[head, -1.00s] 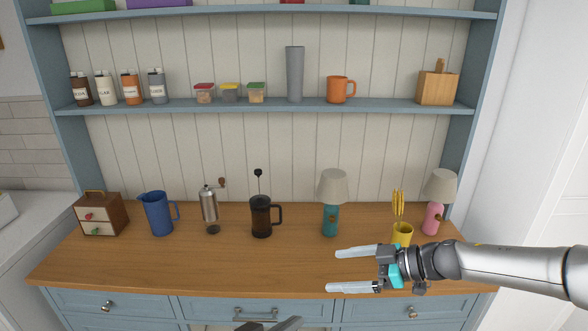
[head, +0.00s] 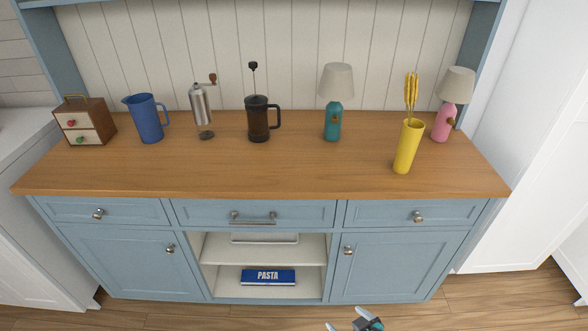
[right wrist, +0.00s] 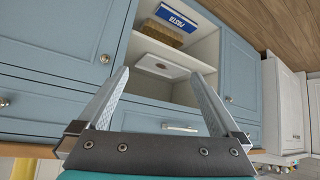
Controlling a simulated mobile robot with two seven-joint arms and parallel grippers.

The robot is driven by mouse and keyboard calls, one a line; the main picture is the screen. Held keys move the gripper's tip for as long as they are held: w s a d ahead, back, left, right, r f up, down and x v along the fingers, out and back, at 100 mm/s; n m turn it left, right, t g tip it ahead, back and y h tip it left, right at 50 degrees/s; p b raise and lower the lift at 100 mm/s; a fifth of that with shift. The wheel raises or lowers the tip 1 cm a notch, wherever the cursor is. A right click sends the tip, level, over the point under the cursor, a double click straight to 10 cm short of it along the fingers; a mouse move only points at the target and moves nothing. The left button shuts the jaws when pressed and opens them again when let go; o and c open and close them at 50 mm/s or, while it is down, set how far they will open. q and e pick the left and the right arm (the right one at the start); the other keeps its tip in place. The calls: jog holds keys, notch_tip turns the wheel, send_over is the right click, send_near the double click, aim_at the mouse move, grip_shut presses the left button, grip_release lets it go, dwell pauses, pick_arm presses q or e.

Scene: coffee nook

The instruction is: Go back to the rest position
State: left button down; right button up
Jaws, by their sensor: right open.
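My right gripper (head: 350,325) shows at the bottom edge of the head view, in front of the cabinet and well below the counter. In the right wrist view my right gripper (right wrist: 160,73) has its two fingers spread wide with nothing between them. Behind the fingers are the cabinet's blue front and open shelf niche. My left gripper is not in view.
The wooden counter (head: 215,178) carries a yellow vase (head: 407,150), teal lamp (head: 333,122), pink lamp (head: 443,125), French press (head: 258,124), grinder (head: 201,112), blue pitcher (head: 147,120) and small drawer box (head: 84,130). A blue pasta box (head: 268,277) lies in the niche. The floor in front is clear.

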pick_arm(q)
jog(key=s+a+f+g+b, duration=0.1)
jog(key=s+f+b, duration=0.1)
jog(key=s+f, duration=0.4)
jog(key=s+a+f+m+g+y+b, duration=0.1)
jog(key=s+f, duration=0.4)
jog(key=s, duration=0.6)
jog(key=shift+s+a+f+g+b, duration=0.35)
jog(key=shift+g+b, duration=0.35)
jog(key=shift+b, duration=0.2)
pick_arm(e)
jog(key=s+d+f+m+g+h, duration=0.1)
jog(key=s+f+g, duration=0.1)
jog(key=s+f, duration=0.4)
jog(key=s+d+f+m+g+h, duration=0.1)
jog(key=s+f, duration=0.5)
jog(key=s, duration=1.1)
jog(key=s+d+f+m+g+h, duration=0.1)
jog(key=s+d+f+g, duration=0.2)
jog(key=s, duration=0.9)
notch_tip(320, 180, down, 3)
jog(key=shift+s+f+g, duration=0.1)
jog(key=shift+s+g, duration=0.1)
jog(key=shift+g, duration=0.6)
